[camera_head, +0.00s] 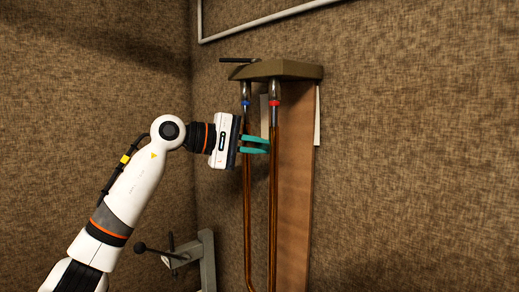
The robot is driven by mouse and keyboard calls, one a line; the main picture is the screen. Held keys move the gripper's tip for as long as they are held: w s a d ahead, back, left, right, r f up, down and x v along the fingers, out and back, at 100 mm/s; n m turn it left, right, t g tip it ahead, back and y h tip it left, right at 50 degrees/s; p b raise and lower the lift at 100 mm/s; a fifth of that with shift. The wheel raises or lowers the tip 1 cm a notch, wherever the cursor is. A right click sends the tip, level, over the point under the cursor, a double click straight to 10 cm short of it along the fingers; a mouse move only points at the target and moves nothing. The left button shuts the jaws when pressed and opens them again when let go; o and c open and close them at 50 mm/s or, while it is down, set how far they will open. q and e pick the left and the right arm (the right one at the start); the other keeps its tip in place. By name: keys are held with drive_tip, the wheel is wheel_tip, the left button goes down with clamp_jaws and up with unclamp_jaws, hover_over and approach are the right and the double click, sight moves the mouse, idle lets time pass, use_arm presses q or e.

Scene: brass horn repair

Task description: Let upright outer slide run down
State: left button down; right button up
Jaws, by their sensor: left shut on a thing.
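The outer slide (273,200) hangs upright as two long copper-brown tubes, with its lower end near or past the bottom edge of the picture. Silver tube ends with a blue band and a red band (274,103) sit at its top, just under an olive-brown holder (285,70). My left gripper (268,145) comes in from the left at the slide's upper part. Its two teal fingers lie level, one above the other, and are shut on the slide. I cannot tell exactly how they grip each tube. My right gripper is not in view.
A brown wooden board (296,190) stands upright behind the slide, against a woven brown wall (420,150). A black lever (239,60) sticks out left from the holder. A grey stand (207,260) with a dark handle is at lower left of the slide. Space right of the board is clear.

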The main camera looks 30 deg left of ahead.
use_arm(q)
drive_tip(key=c, duration=1.5)
unclamp_jaws()
drive_tip(key=shift+s+a, duration=0.15)
drive_tip(key=shift+a, duration=0.05)
drive_tip(key=b+v, duration=0.4)
drive_tip(key=v, duration=0.7)
drive_tip(key=shift+s+r+b, duration=0.1)
drive_tip(key=shift+s+b, duration=0.1)
drive_tip(key=shift+b, duration=0.2)
drive_tip(key=shift+a, duration=0.1)
